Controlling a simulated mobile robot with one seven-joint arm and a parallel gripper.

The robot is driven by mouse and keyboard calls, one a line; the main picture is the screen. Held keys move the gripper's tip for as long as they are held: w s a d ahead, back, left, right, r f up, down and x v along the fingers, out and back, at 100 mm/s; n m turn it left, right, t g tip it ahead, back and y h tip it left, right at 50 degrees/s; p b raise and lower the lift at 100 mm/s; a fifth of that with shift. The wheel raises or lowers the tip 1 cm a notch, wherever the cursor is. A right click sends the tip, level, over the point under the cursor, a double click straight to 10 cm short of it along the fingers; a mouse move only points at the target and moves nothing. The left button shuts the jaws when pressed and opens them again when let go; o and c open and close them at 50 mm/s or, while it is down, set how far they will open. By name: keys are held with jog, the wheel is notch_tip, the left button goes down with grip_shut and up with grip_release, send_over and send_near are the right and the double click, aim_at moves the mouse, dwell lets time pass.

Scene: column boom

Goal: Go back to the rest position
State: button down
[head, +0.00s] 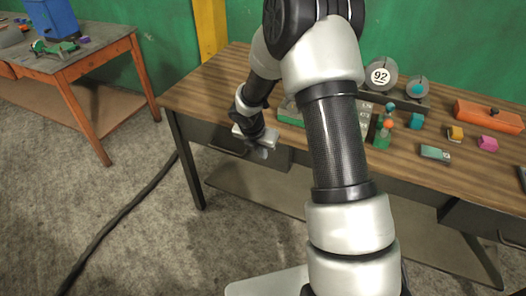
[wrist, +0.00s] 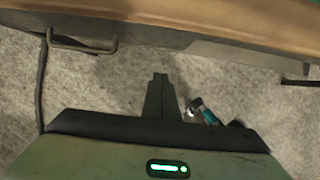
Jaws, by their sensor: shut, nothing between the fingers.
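My gripper (head: 262,153) hangs in front of the workbench's near edge, by the drawer front (head: 222,138) at the left end. In the wrist view my gripper (wrist: 160,78) has its fingers together with nothing between them, over the grey floor. My arm crosses the middle of the head view and hides part of the workbench top (head: 205,92).
A drawer handle (wrist: 82,42) shows close by in the wrist view. A small teal and silver thing (wrist: 205,112) shows beside the fingers; I cannot tell what it is. Several items, including an orange block (head: 488,116), stand on the workbench. A second table (head: 90,58) is left; floor between is clear except a cable (head: 122,218).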

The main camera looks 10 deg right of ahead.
jog(key=s+d+r+m+p, duration=0.1)
jog(key=s+r+m+p, duration=0.2)
jog(key=r, duration=0.5)
jog(key=s+d+r+m, duration=0.1)
jog(key=s+r+m, duration=0.3)
jog(key=r, duration=0.5)
jog(key=s+d+r+m+p, duration=0.1)
jog(key=s+r+m+p, duration=0.15)
jog(key=r+m, duration=0.4)
jog(key=s+a+r+m+t+y+p, duration=0.1)
jog(key=s+a+r+m+p, duration=0.1)
jog(key=s+r+m, duration=0.5)
jog(key=s+a+r+m+t+y+p, duration=0.1)
jog(key=s+a+r+m+p, duration=0.2)
jog(key=s+r+m, duration=0.5)
jog(key=s+r, duration=0.1)
jog(key=s, duration=0.4)
jog(key=shift+s+a+r+y, duration=0.15)
jog(key=shift+s+r+y, duration=0.2)
jog(key=shift+y, duration=0.05)
